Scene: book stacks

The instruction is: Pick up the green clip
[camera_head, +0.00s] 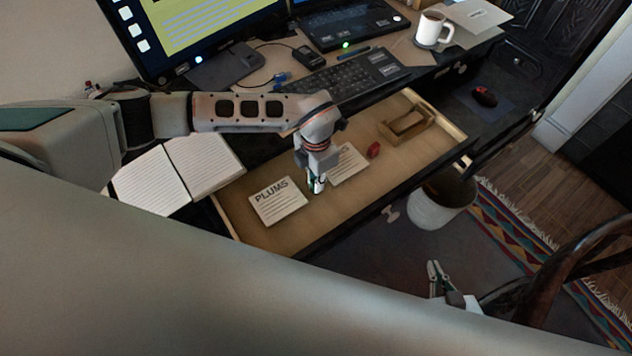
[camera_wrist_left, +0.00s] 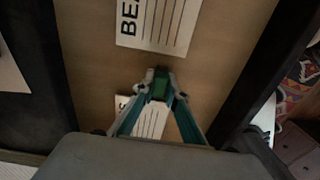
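The green clip (camera_wrist_left: 159,86) is a small green block between the two fingertips of my left gripper (camera_wrist_left: 158,92) in the left wrist view. The fingertips close in on it from both sides. In the head view my left gripper (camera_head: 317,188) points down into the open drawer (camera_head: 345,205), between the PLUMS card (camera_head: 278,204) and a second white card (camera_head: 349,166). The clip is mostly hidden there by the fingers. My right gripper (camera_head: 436,272) is low at the right, outside the drawer, empty, its fingers apart.
The drawer also holds a red object (camera_head: 374,150) and a wooden holder (camera_head: 407,125). An open notebook (camera_head: 178,175), a keyboard (camera_head: 345,78) and a white mug (camera_head: 432,30) lie on the desk. A white bin (camera_head: 438,212) stands before the drawer.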

